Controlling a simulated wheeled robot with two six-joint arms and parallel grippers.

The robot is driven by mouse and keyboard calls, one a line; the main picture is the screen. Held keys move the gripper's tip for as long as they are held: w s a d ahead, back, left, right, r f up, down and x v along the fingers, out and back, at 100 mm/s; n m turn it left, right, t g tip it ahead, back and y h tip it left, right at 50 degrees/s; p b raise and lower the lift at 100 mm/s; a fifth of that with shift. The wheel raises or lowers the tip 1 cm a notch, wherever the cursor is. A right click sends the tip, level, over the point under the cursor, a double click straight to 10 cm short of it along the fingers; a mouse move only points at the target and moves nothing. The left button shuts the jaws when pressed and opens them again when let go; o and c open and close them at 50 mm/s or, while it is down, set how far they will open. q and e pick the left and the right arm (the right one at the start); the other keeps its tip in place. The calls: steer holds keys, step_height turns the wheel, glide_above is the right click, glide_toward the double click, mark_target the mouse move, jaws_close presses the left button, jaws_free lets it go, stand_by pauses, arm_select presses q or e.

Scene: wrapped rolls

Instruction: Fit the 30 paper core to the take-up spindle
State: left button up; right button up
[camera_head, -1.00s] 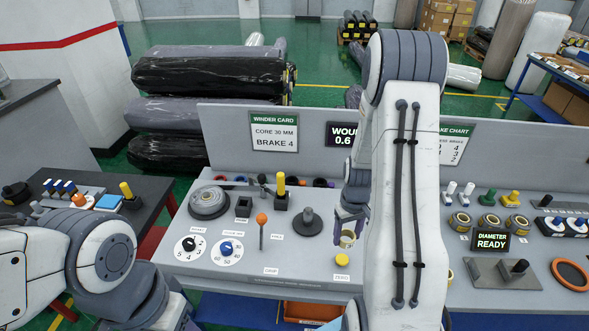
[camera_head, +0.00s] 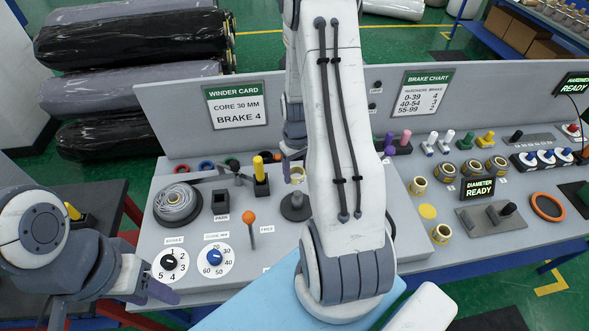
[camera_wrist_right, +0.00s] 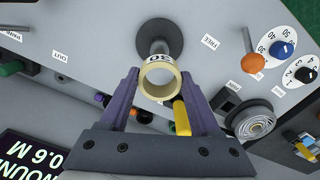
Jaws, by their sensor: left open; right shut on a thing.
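The take-up spindle (camera_head: 296,207) is a dark round base with a short upright post on the grey console. It also shows in the wrist view (camera_wrist_right: 157,39). My right gripper (camera_head: 291,172) is shut on the cream paper core (camera_wrist_right: 159,77), a short ring marked 30. The core also shows in the head view (camera_head: 298,175), close to the spindle and appearing above its post. In the wrist view the bore looks empty, with the post beside the ring. My right arm hides part of the console. My left gripper (camera_head: 148,267) is open and empty near the console's front left edge.
An orange-knobbed lever (camera_head: 249,217), a yellow-handled lever (camera_head: 260,172) and a grey reel (camera_head: 177,203) stand left of the spindle. Two dials (camera_head: 214,257) are in front. Other cores (camera_head: 418,187) stand to the right. The winder card (camera_head: 236,106) reads core 30 mm, brake 4.

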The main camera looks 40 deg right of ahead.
mark_target(297, 195)
steer(key=shift+s, duration=0.1)
step_height(297, 195, down, 4)
steer(key=b, duration=0.3)
steer(key=shift+s, duration=0.1)
steer(key=shift+f+b, duration=0.8)
steer(key=shift+f, duration=0.1)
stand_by(0.8)
steer(key=shift+f+b, duration=3.3)
steer(key=shift+f, duration=1.05)
steer(key=o, duration=1.5)
steer(key=shift+r, duration=0.1)
steer(key=shift+c, duration=0.2)
